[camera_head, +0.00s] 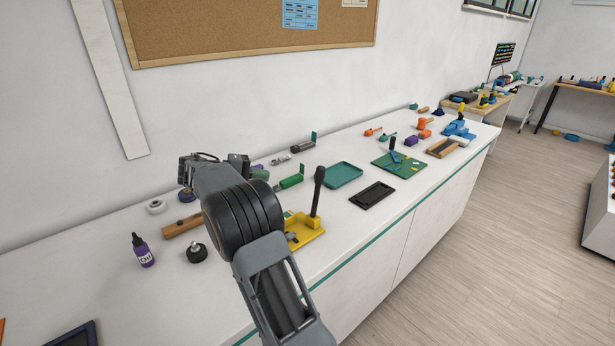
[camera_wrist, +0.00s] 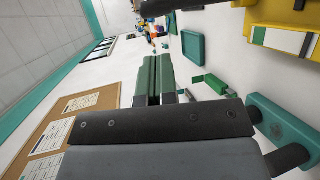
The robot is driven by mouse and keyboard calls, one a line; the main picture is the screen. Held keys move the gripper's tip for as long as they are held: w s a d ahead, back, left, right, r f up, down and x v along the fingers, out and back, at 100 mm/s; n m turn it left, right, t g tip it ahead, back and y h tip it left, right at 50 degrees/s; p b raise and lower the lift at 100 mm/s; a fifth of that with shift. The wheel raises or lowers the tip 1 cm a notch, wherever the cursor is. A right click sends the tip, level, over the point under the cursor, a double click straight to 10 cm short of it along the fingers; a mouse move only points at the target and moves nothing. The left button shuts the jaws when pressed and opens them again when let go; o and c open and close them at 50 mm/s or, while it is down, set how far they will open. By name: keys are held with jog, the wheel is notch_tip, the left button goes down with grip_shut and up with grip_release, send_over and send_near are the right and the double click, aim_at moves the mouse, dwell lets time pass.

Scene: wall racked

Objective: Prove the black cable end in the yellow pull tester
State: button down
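The yellow pull tester (camera_head: 303,232) stands on the white bench, with a black lever rising from it; my arm partly covers its left side. Its yellow body also shows at the top right of the wrist view (camera_wrist: 285,16). My gripper (camera_wrist: 154,78) reaches out over the bench, left of and behind the tester in the head view, where my arm mostly hides it. In the wrist view two green strips lie close together at its tip; I cannot tell whether they are fingers or a held thing. I cannot make out the black cable end in either view.
A purple bottle (camera_head: 142,251) and a black knob (camera_head: 196,252) stand at the front left. A teal tray (camera_head: 343,175), a black tray (camera_head: 372,195) and a green board (camera_head: 399,164) lie right of the tester. A green cylinder (camera_head: 291,182) lies behind it.

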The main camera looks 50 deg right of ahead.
aim_at(316, 175)
jog(key=shift+m+g, duration=0.3)
jog(key=p+x, duration=0.1)
jog(key=x, duration=0.3)
jog(key=p+x, duration=0.1)
jog(key=x, duration=0.4)
jog(key=p+x, duration=0.1)
jog(key=x, duration=0.4)
jog(key=shift+w+d+r, duration=0.2)
jog(key=shift+w+d, duration=0.1)
jog(key=shift+d, duration=0.1)
